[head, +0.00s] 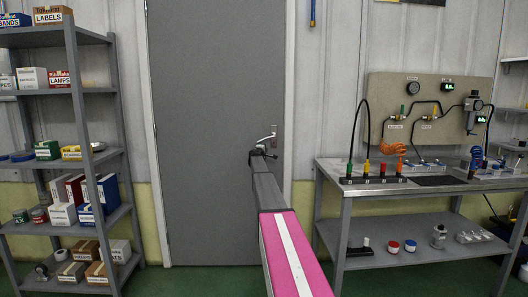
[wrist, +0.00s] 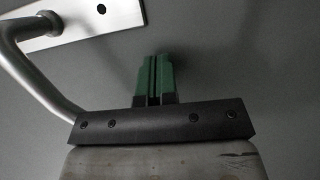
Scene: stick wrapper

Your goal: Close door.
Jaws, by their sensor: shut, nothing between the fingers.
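The grey door (head: 210,90) stands upright and appears to fill its frame, with no clear gap at its edges; I cannot tell whether it is latched. Its metal lever handle (head: 268,138) is at the door's right side. My arm reaches forward to just below the handle, and its end hides part of that area. In the wrist view, my gripper (wrist: 154,76) has its green fingertips together and empty, pointing at the grey door surface (wrist: 230,60). The handle bar (wrist: 30,75) and its plate (wrist: 90,14) are to the left of the fingers. Contact with the door cannot be told.
A grey shelf rack (head: 80,110) with boxes stands left of the door. A workbench (head: 420,188) with hoses and fittings stands to the right, below a wall panel (head: 390,90). Green floor (head: 200,282) shows clear in front of the door.

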